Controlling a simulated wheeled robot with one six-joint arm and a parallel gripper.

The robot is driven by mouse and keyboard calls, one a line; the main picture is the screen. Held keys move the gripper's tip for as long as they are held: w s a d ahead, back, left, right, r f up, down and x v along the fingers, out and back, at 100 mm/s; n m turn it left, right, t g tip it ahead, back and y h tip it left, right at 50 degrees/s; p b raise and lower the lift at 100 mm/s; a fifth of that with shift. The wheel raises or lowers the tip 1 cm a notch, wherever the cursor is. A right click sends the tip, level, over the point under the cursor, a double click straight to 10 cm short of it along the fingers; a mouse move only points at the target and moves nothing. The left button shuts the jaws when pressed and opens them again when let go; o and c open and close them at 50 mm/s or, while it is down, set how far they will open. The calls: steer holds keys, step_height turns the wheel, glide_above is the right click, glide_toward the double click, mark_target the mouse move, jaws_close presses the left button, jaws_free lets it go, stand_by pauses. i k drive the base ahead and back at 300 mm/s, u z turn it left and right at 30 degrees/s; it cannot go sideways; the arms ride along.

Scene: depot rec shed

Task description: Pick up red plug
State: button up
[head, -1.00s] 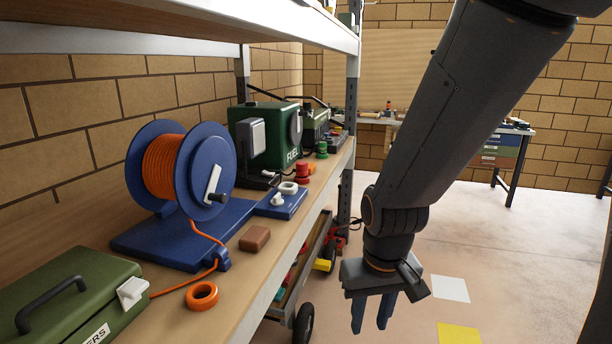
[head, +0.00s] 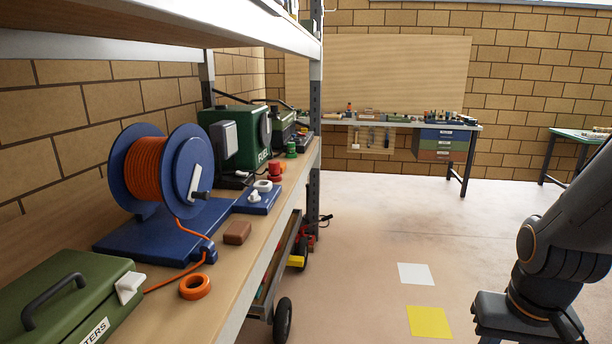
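A small red knobbed piece (head: 275,171), which looks like the red plug, stands upright on the wooden shelf (head: 236,262) on the left. It is near the shelf's front edge, in front of the green fuel can (head: 238,140). An orange-red piece shows just behind it. My gripper (head: 506,318) is at the lower right of the head view, over the floor and well away from the shelf. Its fingers are cut off by the bottom edge, so its opening is hidden.
A blue cable reel (head: 212,172), blue board with white parts (head: 262,203), brown block (head: 237,233), orange ring (head: 195,287) and green case (head: 65,295) share the shelf. A green piece (head: 291,149) stands farther back. An upper shelf (head: 150,42) hangs above.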

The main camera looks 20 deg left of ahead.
mark_target(273, 170)
steer(key=z, duration=0.25)
steer(key=i, duration=1.25)
steer(key=u, duration=0.35)
steer(key=i, duration=0.95)
steer(key=u, duration=0.7)
